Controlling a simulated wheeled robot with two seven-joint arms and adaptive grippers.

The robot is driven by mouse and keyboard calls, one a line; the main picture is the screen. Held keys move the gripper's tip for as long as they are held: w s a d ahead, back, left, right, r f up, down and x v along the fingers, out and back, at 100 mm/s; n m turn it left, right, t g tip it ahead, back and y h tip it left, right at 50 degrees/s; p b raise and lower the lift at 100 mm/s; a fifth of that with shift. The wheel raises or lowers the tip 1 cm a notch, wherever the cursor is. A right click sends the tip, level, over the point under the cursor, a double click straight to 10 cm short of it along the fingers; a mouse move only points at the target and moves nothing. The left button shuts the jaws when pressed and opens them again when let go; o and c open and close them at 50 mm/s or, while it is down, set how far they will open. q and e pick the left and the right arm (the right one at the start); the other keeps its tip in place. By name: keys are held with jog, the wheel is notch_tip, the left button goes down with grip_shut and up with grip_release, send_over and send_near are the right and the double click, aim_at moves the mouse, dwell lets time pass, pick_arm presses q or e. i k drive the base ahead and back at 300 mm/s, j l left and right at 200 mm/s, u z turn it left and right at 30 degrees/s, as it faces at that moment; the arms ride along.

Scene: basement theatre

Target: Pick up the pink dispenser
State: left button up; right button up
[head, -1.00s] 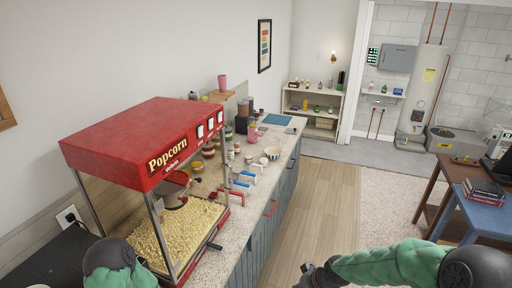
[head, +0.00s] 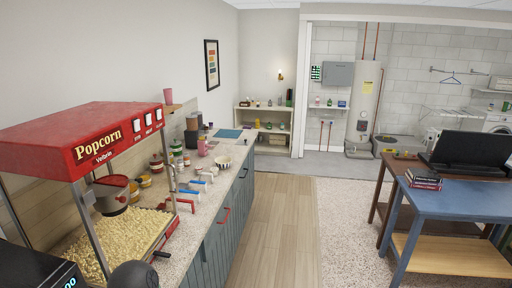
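A small pink object, which looks like the pink dispenser (head: 202,147), stands upright on the speckled counter (head: 200,222), beyond the popcorn machine and near the wall. It is small in the view, so its top is hard to make out. A pink cup-like thing (head: 168,96) stands higher up, on a wooden ledge behind the popcorn machine. Neither of my grippers shows in the head view. Only a dark rounded part of my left arm shows at the bottom edge.
The red popcorn machine (head: 85,140) fills the near left. Jars, a bowl (head: 223,162) and red and blue-handled scoops (head: 185,204) lie on the counter. Wooden floor (head: 275,225) beside the cabinets is clear. A blue table (head: 455,200) stands at right.

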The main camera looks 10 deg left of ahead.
aim_at(203, 147)
jog(key=i+z, duration=0.15)
jog(key=i, duration=3.15)
jog(key=i+u, duration=0.15)
jog(key=i, duration=0.4)
jog(key=i+l+u, duration=0.15)
jog(key=i, duration=0.35)
jog(key=i+l+u, duration=0.15)
jog(key=i, duration=0.35)
jog(key=i+l, duration=0.05)
jog(key=l, duration=0.05)
